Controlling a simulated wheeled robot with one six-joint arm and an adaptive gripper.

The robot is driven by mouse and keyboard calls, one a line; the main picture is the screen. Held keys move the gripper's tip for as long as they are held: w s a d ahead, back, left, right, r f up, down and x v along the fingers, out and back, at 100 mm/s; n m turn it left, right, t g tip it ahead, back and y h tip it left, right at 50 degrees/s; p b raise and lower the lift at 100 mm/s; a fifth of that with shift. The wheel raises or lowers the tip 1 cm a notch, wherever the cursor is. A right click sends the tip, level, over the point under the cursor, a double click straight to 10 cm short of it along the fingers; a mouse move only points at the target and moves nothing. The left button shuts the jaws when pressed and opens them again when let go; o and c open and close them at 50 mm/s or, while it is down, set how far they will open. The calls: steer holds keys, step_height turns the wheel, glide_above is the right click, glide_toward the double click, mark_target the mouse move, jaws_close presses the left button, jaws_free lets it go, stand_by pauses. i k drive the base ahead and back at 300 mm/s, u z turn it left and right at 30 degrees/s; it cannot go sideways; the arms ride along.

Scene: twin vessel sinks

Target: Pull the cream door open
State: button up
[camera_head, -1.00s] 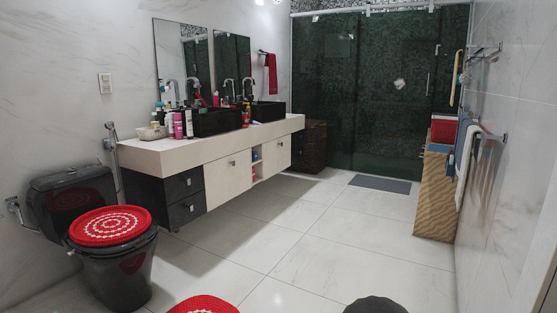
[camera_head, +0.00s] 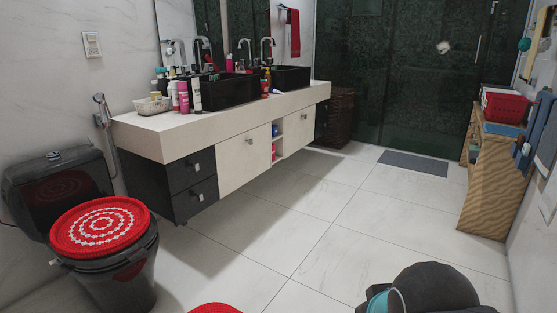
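The vanity under the twin black sinks has two cream doors, and both look shut. The nearer, larger cream door (camera_head: 240,162) is right of the dark drawers and has a small metal knob (camera_head: 250,141) near its upper right corner. The farther cream door (camera_head: 297,133) is beyond an open shelf niche and also has a small knob. My gripper is not in view. Only a dark rounded part of my arm with a teal band shows at the bottom right, well apart from the doors.
A black toilet (camera_head: 105,245) with a red crocheted cover stands at left. A red mat (camera_head: 215,308) shows at the bottom edge. A wooden cabinet (camera_head: 492,190) stands at right, and a grey mat (camera_head: 413,163) lies by the shower. The tiled floor (camera_head: 300,225) before the vanity is clear.

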mark_target(299, 124)
steer(key=z, duration=0.25)
steer(key=i, duration=5.1)
steer(key=u, duration=0.25)
